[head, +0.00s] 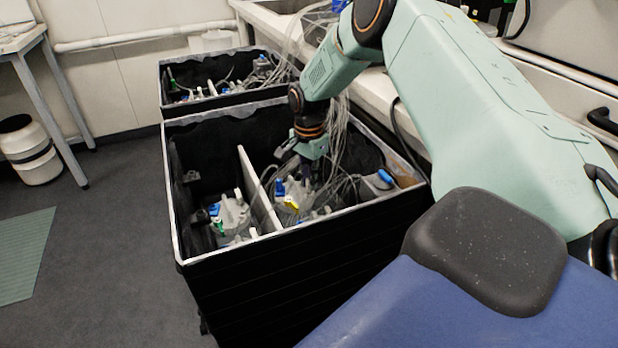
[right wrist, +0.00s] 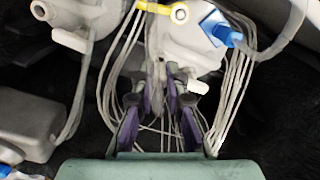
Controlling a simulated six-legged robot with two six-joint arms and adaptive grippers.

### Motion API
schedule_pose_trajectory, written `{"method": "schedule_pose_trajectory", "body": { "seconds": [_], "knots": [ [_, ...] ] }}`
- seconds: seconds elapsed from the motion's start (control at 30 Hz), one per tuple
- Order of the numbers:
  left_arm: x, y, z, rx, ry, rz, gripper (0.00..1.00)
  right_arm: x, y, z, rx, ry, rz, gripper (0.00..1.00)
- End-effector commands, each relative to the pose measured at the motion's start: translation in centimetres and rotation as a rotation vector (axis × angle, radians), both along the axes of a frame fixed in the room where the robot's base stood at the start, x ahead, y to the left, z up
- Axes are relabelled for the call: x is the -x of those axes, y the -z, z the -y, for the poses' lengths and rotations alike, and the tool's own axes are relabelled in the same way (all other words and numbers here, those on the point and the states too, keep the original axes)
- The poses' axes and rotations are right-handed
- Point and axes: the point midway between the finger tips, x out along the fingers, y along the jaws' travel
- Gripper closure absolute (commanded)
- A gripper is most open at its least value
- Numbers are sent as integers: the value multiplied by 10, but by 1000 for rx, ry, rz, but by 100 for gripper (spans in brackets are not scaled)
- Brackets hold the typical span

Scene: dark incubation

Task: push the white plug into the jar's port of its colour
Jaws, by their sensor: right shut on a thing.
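My right gripper (head: 310,160) reaches down into the near black crate, over a pale jar (head: 293,203) with blue and yellow plugs. In the right wrist view my right gripper (right wrist: 172,88) has its purple-padded fingers together at the tips. The small white plug (right wrist: 198,86) shows at the fingertips, sticking out to the right. It is held just below the pale jar body (right wrist: 190,42). The jar carries a yellow plug (right wrist: 152,8) and a blue plug (right wrist: 222,28). The white port cannot be made out. My left gripper is not in view.
The near black crate (head: 176,215) has a white divider (head: 258,190) and another jar (head: 233,213) on its left. Thin pale cables (right wrist: 238,95) hang around my right gripper. A second crate (head: 163,75) stands behind.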

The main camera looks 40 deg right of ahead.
Motion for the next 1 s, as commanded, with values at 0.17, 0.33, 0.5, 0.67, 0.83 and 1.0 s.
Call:
{"method": "schedule_pose_trajectory", "body": {
  "seconds": [0.17,0.33,0.5,0.67,0.83,1.0],
  "knots": [
    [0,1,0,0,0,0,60,0,2,0,0,0,0,100],
    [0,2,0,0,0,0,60,0,5,0,0,0,0,100],
    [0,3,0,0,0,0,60,0,7,0,0,0,0,100],
    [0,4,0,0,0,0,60,0,9,0,0,0,0,100],
    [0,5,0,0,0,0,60,0,11,0,0,0,0,100],
    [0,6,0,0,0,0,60,0,13,0,0,0,0,100]
  ]
}}
